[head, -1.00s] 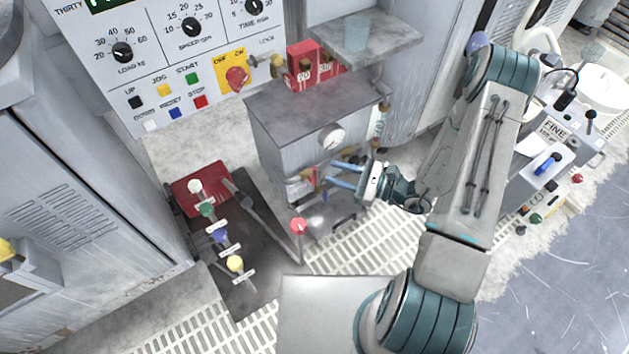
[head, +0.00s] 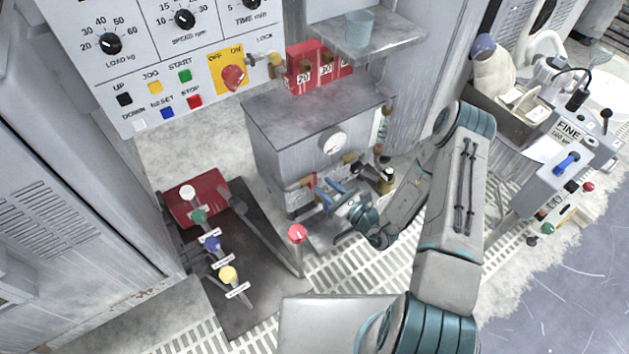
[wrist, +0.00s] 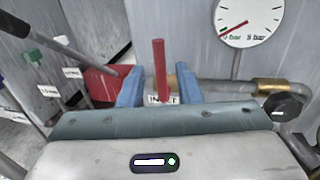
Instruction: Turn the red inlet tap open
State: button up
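The red inlet tap (wrist: 159,70) shows in the wrist view as an upright red lever above a white label that is partly hidden. It is on a brass and grey pipe at the front of the grey cabinet (head: 271,163). In the head view the tap (head: 313,180) is small and partly hidden by my fingers. My gripper (wrist: 159,88) is open, with one blue finger on each side of the lever and gaps between them. In the head view my gripper (head: 326,189) is at the cabinet front, beside the tap.
A pressure gauge (wrist: 249,22) above the pipe has its needle near 0 bar. A dark round knob (wrist: 283,105) is to the right. A red-knobbed lever (head: 297,234) stands close in front. Several coloured-knob levers rise from a dark plate (head: 262,270) at left.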

aim_at(315, 178)
jog(key=b+x, duration=0.1)
jog(key=x, duration=0.4)
jog(key=shift+w+a, duration=0.1)
jog(key=shift+a, duration=0.05)
grip_shut()
